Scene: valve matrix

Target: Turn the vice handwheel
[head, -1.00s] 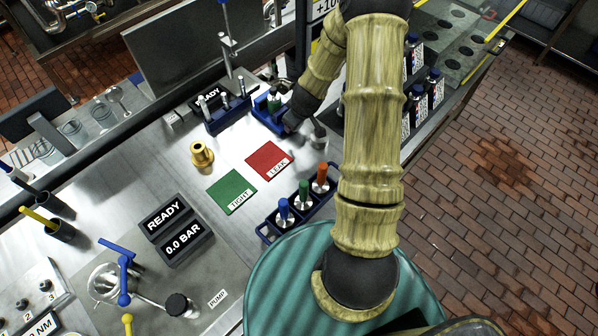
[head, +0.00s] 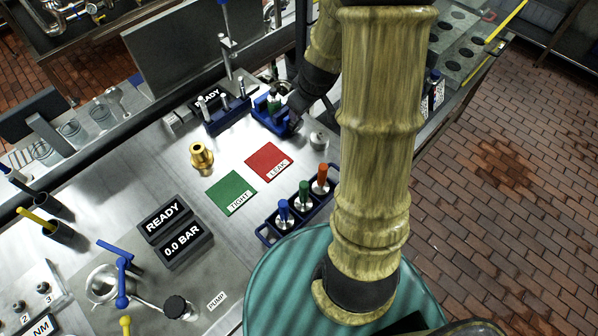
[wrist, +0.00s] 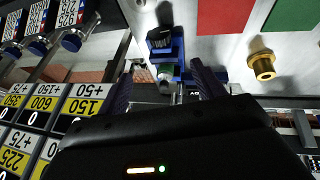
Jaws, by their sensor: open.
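The blue vice (head: 268,122) sits on the metal bench beyond the red LEAK pad, with a green-and-white part (head: 273,103) in it. In the wrist view, the vice (wrist: 178,62) and the green part (wrist: 165,72) show between my fingers. A dark block (wrist: 160,40) sits at the vice's far end in that view; I cannot tell whether it is the handwheel. My gripper (wrist: 162,70) is open, one finger on each side of the vice in that view. In the head view my dark wrist partly covers the vice, and the fingertips are hard to make out. I cannot tell whether they touch anything.
A brass fitting (head: 201,155), the green TIGHT pad (head: 231,193) and the red LEAK pad (head: 269,161) lie nearby. A grey knobbed piece (head: 318,139) stands right of the vice. A blue rack (head: 265,236) holds coloured-handled tools. A blue holder (head: 226,122) with upright pins stands left of the vice.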

